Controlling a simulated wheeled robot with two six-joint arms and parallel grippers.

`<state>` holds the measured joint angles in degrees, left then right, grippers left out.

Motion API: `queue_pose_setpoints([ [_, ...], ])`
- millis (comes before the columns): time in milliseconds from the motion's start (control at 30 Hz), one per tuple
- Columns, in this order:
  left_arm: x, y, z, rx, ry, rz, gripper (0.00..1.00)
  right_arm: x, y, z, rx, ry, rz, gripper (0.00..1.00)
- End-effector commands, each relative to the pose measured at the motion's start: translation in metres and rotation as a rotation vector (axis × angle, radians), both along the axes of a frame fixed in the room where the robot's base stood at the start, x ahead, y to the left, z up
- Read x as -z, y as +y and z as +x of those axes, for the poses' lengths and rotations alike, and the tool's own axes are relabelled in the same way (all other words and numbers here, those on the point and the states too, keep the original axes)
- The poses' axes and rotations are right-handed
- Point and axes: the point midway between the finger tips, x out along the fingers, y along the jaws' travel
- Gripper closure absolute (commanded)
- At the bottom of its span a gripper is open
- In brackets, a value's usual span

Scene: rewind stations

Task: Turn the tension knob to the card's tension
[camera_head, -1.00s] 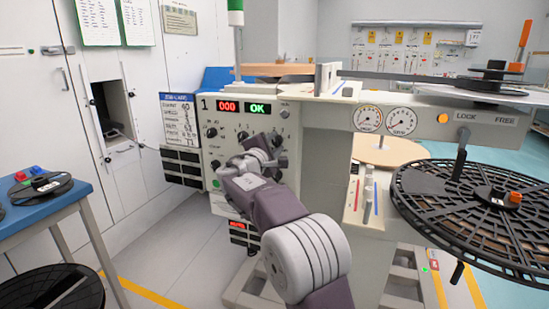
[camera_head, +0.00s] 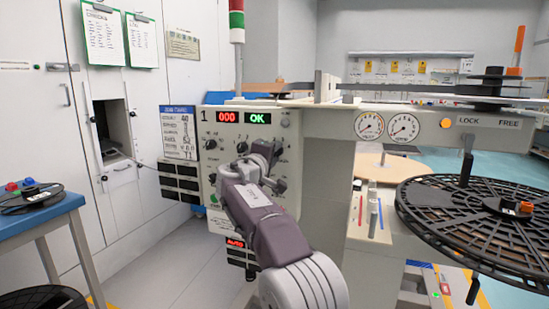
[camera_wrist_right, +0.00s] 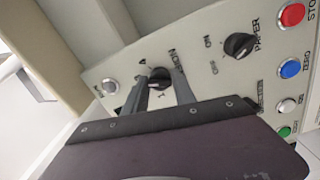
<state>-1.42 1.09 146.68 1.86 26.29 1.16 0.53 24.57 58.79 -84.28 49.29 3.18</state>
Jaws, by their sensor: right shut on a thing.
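A pale control panel (camera_head: 228,168) carries several black knobs and lit displays reading 000 and OK. My right gripper (camera_head: 264,152) is at the panel's right part, hiding some of its controls. In the right wrist view its two fingers (camera_wrist_right: 160,88) are shut on a small black knob (camera_wrist_right: 159,75) with a pale pointer mark. The label beside this knob is partly covered, so I cannot tell its name. A second black knob (camera_wrist_right: 240,45), marked PAPER, stands apart from the fingers. The card (camera_head: 178,132) hangs left of the panel; its small print is hard to read. My left gripper is not in view.
Stop (camera_wrist_right: 292,14), blue zero (camera_wrist_right: 290,68), white and green buttons line the panel's edge. A grey button (camera_wrist_right: 110,86) is on the knob's other side. A large black reel (camera_head: 465,215) is at right. A blue table (camera_head: 40,218) stands at left.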

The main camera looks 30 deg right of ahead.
Motion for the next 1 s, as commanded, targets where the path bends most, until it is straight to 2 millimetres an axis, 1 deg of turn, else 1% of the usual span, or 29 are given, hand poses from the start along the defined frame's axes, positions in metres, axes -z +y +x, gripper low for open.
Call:
queue_pose_setpoints([
  [500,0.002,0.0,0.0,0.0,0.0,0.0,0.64,0.001,0.0,0.0,0.002,-0.011,0.012,1.0],
  [533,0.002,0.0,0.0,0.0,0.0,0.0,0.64,0.001,0.0,0.0,0.001,-0.01,0.013,0.6],
  [567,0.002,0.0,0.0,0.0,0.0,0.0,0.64,0.001,0.0,0.0,0.002,-0.011,0.012,0.51],
  [600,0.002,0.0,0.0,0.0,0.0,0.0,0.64,0.001,0.0,0.0,0.002,-0.011,0.012,0.48],
  [867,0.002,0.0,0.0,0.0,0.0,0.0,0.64,0.001,0.0,0.0,0.001,-0.011,0.011,0.48],
  [933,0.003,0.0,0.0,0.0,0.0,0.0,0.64,0.0,0.003,-0.003,0.0,-0.012,0.011,0.48],
  [1000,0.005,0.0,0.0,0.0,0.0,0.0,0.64,0.001,0.012,-0.009,-0.003,-0.01,0.009,0.48],
])
